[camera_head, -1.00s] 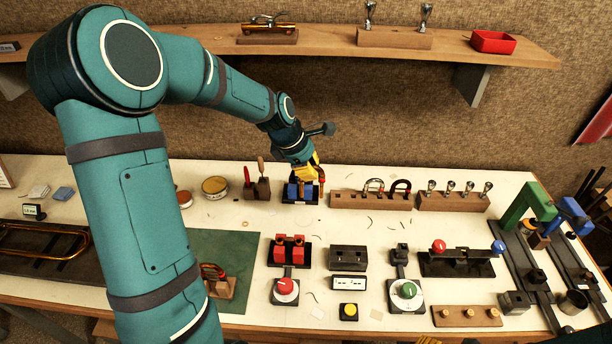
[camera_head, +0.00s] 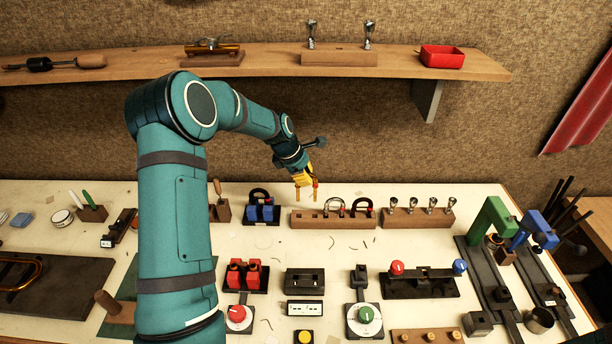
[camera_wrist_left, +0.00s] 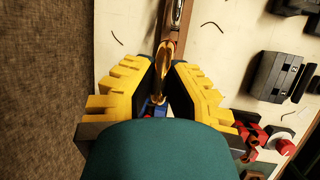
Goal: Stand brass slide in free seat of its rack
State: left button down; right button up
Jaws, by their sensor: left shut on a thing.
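My left gripper (camera_head: 303,180) has its yellow fingers shut on the brass slide (camera_head: 315,189), whose thin legs show below the fingertips. In the left wrist view the brass slide (camera_wrist_left: 163,66) shows edge-on between the fingers (camera_wrist_left: 163,90). The gripper is above the left part of the wooden rack (camera_head: 333,221); whether the legs touch the rack I cannot tell. Dark holes show in the rack's left part. A silver U-shaped slide (camera_head: 335,202) and a black one (camera_head: 369,203) stand in its middle and right. My right gripper is not in view.
A blue fixture (camera_head: 262,213) with a black loop stands left of the rack. A wooden block with several silver mouthpieces (camera_head: 418,218) stands to its right. Red-topped and black fixtures are in front. The strip of bench just before the rack holds only thin shavings.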

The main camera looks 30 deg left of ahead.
pick_arm(q)
jog(key=shift+f, duration=0.1)
notch_tip(320, 180, down, 6)
jog(key=b, duration=0.3)
dwell(0.5)
jog(key=shift+r, duration=0.2)
dwell(1.5)
jog(key=shift+f+b, duration=1.2)
jog(key=shift+f, duration=0.9)
jog(key=c, duration=1)
grip_release()
jog(key=shift+c, duration=0.2)
jog(key=v, duration=1.2)
